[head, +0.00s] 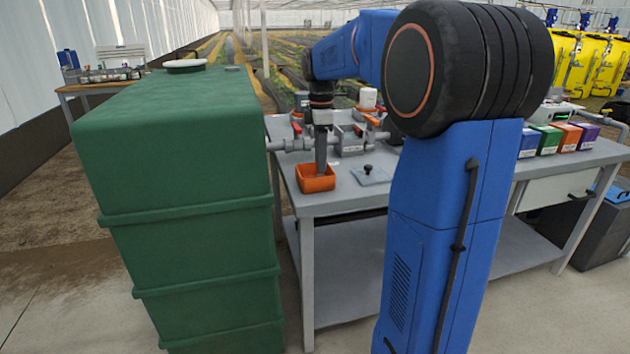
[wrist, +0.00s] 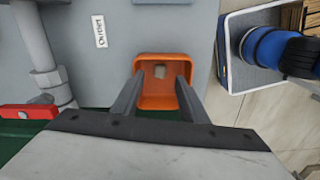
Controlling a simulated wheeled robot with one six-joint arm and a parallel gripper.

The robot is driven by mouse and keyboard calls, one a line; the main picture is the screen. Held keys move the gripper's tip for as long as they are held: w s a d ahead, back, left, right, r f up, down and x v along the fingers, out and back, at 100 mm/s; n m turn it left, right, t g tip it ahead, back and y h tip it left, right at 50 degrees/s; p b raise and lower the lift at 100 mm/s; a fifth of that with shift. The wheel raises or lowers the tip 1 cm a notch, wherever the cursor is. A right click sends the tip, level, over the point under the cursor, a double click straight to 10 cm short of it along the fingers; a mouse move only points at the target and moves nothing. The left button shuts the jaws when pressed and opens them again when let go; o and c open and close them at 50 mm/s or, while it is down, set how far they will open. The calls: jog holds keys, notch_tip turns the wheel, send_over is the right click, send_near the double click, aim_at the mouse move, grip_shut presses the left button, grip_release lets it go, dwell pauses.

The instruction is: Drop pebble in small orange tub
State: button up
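The small orange tub (head: 316,184) stands on the grey bench near its front left corner. In the wrist view the tub (wrist: 163,102) lies straight below my gripper (wrist: 161,76). A small beige pebble (wrist: 159,71) shows inside the tub, between the fingertips in the picture, with a clear gap to each finger. My gripper is open with nothing between its fingers. In the head view my gripper (head: 321,168) points down at the tub, its tips at or just inside the rim. The pebble is hidden in the head view.
A tall green tank (head: 190,150) stands close left of the bench. Grey pipes and valves (head: 350,137) with red handles run behind the tub. A grey plate with a black knob (head: 370,175) lies to its right. Coloured boxes (head: 567,137) stand farther right.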

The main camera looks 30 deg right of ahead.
notch_tip(320, 180, up, 17)
jog(key=shift+r, duration=0.2)
dwell(0.6)
dwell(0.3)
jog(key=s+a+f+m+t, duration=0.1)
jog(key=s+a+f+m, duration=0.3)
jog(key=s+f, duration=0.5)
jog(key=s+a+f+m+t, duration=0.2)
jog(key=s+a+f+m, duration=0.2)
jog(key=s+f, duration=0.5)
jog(key=s+a+f+m+t, duration=0.1)
jog(key=s+a+f+m, duration=0.4)
jog(key=s+f, duration=0.5)
jog(key=s+a, duration=0.2)
jog(key=shift+a+t, duration=0.4)
